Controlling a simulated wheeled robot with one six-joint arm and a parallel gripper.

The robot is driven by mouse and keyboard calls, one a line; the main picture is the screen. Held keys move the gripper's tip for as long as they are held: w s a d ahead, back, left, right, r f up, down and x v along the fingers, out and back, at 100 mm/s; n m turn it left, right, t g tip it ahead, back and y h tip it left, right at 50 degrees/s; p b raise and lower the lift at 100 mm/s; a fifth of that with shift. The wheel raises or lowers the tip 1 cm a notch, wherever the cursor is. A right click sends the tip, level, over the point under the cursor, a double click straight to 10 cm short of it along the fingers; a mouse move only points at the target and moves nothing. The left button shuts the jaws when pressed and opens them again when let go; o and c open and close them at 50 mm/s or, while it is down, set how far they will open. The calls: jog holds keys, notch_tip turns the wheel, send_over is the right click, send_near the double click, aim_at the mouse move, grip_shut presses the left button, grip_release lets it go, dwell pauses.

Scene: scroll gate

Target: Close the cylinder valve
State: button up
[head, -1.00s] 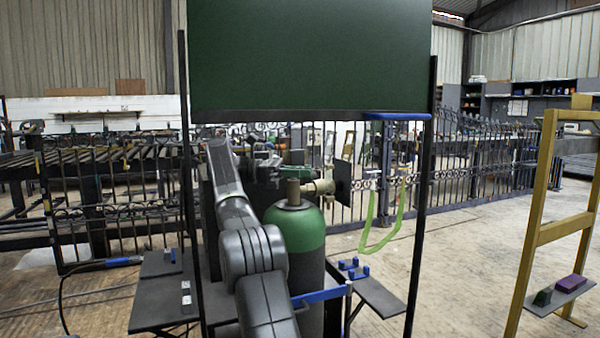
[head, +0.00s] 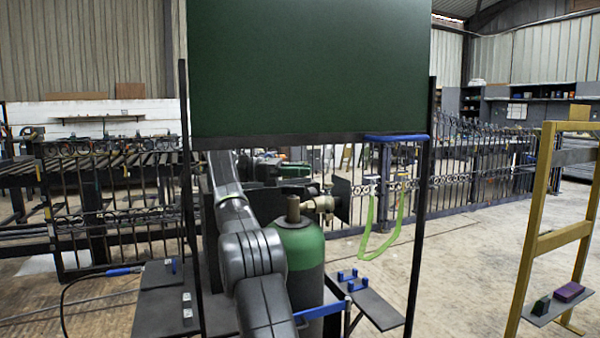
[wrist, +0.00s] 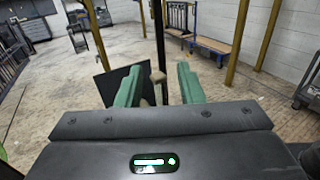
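The gas cylinder (head: 304,262) has a green shoulder and a dark body and stands upright in the middle of the head view. A brown upright valve piece (head: 293,209) sits on its top. Pale brass fittings (head: 323,204) extend right from it. My gripper (head: 296,168) is above and behind the valve in the head view, partly hidden by my arm. In the wrist view my gripper (wrist: 158,84) has two green fingers set apart. A small tan piece (wrist: 158,77) shows in the gap beyond them, apparently untouched; I cannot tell exactly which fitting it is.
A dark green panel (head: 310,65) hangs above between dark posts. A dark square plate (wrist: 118,80) is near the left finger in the wrist view. A blue bar (head: 322,310) crosses before the cylinder. A green hose (head: 370,235) hangs at right. A yellow frame (head: 540,215) stands farther right.

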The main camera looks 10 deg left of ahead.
jog(key=shift+r+p, duration=1.75)
jog(key=shift+r, duration=0.45)
